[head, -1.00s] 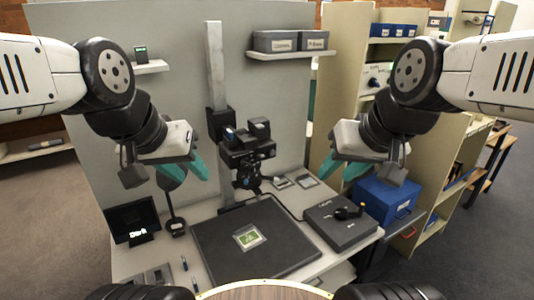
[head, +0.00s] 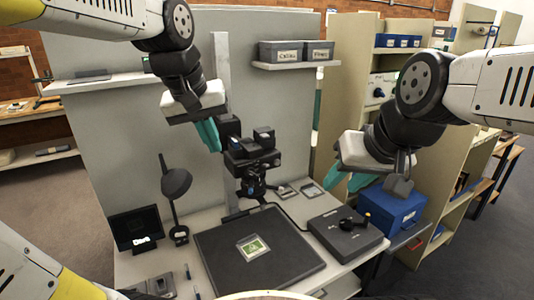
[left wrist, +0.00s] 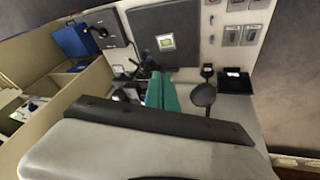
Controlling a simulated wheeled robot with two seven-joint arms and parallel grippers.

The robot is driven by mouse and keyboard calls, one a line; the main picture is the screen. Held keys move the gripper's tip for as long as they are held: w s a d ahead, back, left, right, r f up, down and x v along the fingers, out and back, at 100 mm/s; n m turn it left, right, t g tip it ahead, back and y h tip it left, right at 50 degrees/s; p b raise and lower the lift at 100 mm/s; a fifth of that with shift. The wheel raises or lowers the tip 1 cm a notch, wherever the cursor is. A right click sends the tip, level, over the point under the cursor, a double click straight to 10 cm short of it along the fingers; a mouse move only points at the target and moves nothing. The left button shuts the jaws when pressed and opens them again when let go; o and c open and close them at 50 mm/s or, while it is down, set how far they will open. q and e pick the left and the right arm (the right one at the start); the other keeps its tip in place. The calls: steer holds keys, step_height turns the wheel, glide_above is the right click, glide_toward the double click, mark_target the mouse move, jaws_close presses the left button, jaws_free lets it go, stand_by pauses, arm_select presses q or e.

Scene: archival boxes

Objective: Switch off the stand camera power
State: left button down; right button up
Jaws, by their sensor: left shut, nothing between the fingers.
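The black stand camera (head: 250,150) is mounted on a grey upright column (head: 221,75) behind the copy board, in the middle of the head view. In the left wrist view, the camera (left wrist: 128,92) is partly hidden beside my fingers. My left gripper (head: 210,135) has its teal fingers together and empty, just left of the camera's upper part; I cannot tell whether they touch it. The fingers also show in the left wrist view (left wrist: 163,92). My right gripper (head: 348,182) is open and empty above the desk's right side. No power switch is readable.
A dark board (head: 290,265) holds a small green slide (head: 253,247). A grey control box (head: 345,235) and a blue box (head: 390,208) stand right. A desk lamp (head: 175,185) and small screen (head: 135,230) stand left. A shelf (head: 295,66) with grey boxes hangs behind.

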arm_select(q)
steer(key=w+d+n+g+y, duration=0.1)
steer(key=w+d+n+g, duration=0.1)
steer(key=w+d, duration=0.6)
steer(key=n+y, duration=0.2)
glide_above(266, 164)
steer(key=s, duration=0.2)
steer(key=x, duration=0.2)
steer(key=shift+s+d+f+g, duration=0.15)
steer(key=shift+d+g, duration=0.25)
steer(key=shift+d, duration=0.15)
steer(key=f, duration=0.6)
steer(key=w+f, duration=0.1)
steer(key=f, duration=0.3)
steer(key=shift+w+a, duration=0.1)
steer(key=shift+a, duration=0.25)
